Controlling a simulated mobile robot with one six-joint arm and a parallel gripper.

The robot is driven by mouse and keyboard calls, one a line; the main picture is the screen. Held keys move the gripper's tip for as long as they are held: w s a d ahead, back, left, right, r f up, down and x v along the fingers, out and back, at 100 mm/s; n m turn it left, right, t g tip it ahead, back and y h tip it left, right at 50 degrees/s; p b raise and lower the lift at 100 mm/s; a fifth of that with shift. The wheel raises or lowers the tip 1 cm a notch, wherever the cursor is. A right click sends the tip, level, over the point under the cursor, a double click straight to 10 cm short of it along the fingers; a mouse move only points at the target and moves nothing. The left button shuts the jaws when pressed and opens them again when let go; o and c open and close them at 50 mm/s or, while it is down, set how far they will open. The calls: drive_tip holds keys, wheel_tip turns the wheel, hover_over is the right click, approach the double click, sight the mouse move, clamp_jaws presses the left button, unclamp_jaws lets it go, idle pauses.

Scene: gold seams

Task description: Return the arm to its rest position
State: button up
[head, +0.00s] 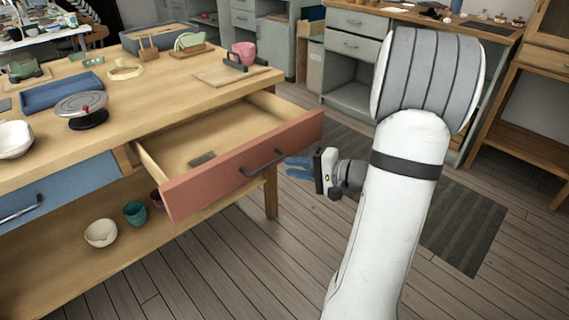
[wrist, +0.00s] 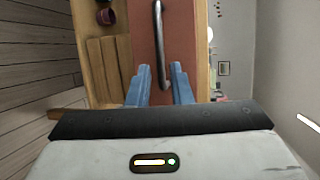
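My gripper (head: 298,168) is in front of the open red drawer (head: 245,170), just right of its dark bar handle (head: 263,163) in the head view.
The wooden workbench (head: 130,100) carries a pink mug (head: 243,54), a blue tray (head: 62,90) and a banding wheel (head: 82,108). A small grey piece (head: 202,158) lies in the drawer. Bowls stand on the shelf below. Floor at front is clear.

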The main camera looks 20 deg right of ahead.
drive_tip(key=shift+s+d, duration=0.1)
drive_tip(key=shift+s, duration=0.05)
idle(0.3)
drive_tip(key=s+a+r+n+g+h+p, duration=0.1)
drive_tip(key=s+a+r+n+g+p, duration=0.2)
drive_tip(key=s+a+r+g+p, duration=0.35)
drive_tip(key=s+a+r+n+g+h+p, duration=0.1)
drive_tip(key=s+a+r+n+g+p, duration=0.25)
drive_tip(key=a+r+p, duration=0.5)
drive_tip(key=s+r+n+h+p, duration=0.2)
drive_tip(key=s+r+h+p, duration=0.1)
drive_tip(key=r+p, duration=0.3)
drive_tip(key=s+r+n+h+p, duration=0.2)
drive_tip(key=r+h+p, duration=0.3)
drive_tip(key=r, duration=0.4)
drive_tip(key=shift+s+d+p, duration=0.25)
drive_tip(key=shift+s+p, duration=0.4)
drive_tip(key=shift+s, duration=0.25)
